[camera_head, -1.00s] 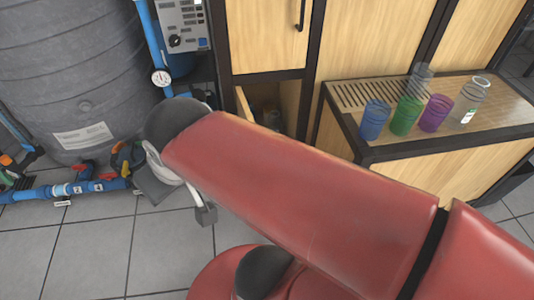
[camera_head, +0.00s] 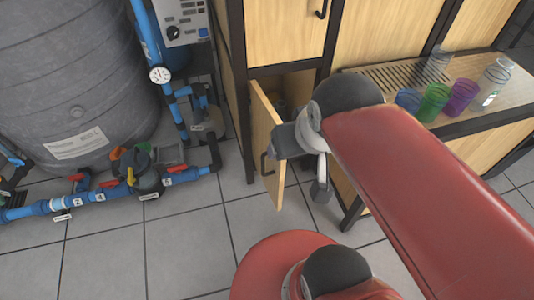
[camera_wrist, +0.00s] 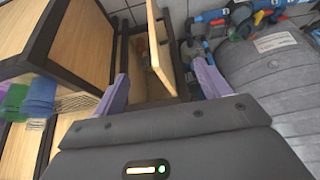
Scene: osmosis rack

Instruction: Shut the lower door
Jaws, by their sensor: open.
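The lower door (camera_head: 264,130) is a light wood panel with a dark handle, standing open from the dark-framed cabinet on its left-side hinge. It also shows in the wrist view (camera_wrist: 166,45), ahead between the lines of my fingers. My gripper (camera_head: 283,142) overlaps the door's right part in the head view; I cannot tell whether it touches. In the wrist view my gripper (camera_wrist: 164,82) has its two purple fingers wide apart with nothing held between them. The opening behind the door is partly hidden by my gripper and wrist.
The upper door (camera_head: 285,30) of the cabinet is closed. A bench (camera_head: 480,122) with several coloured cups stands at the right. A large grey tank (camera_head: 70,80) and blue pipes (camera_head: 100,193) with valves stand at the left. Tiled floor (camera_head: 190,240) is free in front.

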